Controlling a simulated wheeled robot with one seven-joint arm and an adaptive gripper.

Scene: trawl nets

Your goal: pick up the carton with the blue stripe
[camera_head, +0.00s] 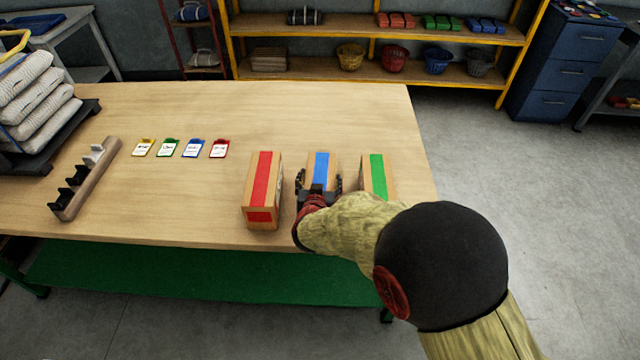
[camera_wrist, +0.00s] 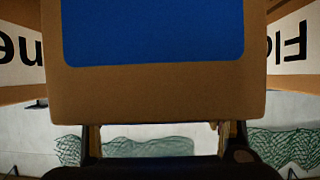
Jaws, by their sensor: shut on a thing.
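The carton with the blue stripe (camera_head: 322,165) stands on the wooden table between two other cartons. My gripper (camera_head: 319,186) is shut on it, with a finger on either side. In the wrist view the blue-striped carton (camera_wrist: 155,90) fills the middle, its brown face and blue patch close to the camera. My gripper and arm hide its near lower part in the head view, so I cannot tell whether its base touches the table.
A red-striped carton (camera_head: 262,190) stands close on the left and a green-striped carton (camera_head: 377,175) close on the right. The table (camera_head: 270,110) is clear behind the cartons.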

